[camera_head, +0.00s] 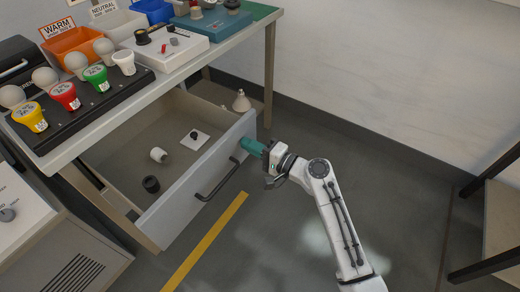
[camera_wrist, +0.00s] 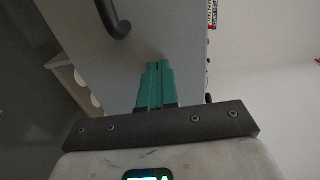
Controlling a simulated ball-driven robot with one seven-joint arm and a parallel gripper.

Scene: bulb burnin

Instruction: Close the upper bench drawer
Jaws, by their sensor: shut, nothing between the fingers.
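The upper bench drawer (camera_head: 196,186) is pulled out from under the bench, with its grey front panel facing right. A dark bar handle (camera_head: 217,182) is on that front; part of it also shows in the wrist view (camera_wrist: 112,18). My gripper (camera_head: 246,143) is shut and empty, its green fingertips at the front panel near the panel's far end, beyond the handle. In the wrist view my gripper (camera_wrist: 155,68) points at the grey panel (camera_wrist: 155,35) and seems to meet it or nearly so; I cannot tell if it touches. Inside the drawer lie a white cylinder (camera_head: 158,155), a black ring (camera_head: 151,184) and a small white card (camera_head: 196,140).
The bench top (camera_head: 100,125) holds a black rack with coloured bulbs (camera_head: 65,96), an orange bin (camera_head: 75,45) and a white box (camera_head: 168,48). A bulb (camera_head: 241,102) sits beyond the drawer. A grey cabinet stands at lower left (camera_head: 75,255). Floor right of the drawer is open, with a yellow stripe (camera_head: 205,243).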

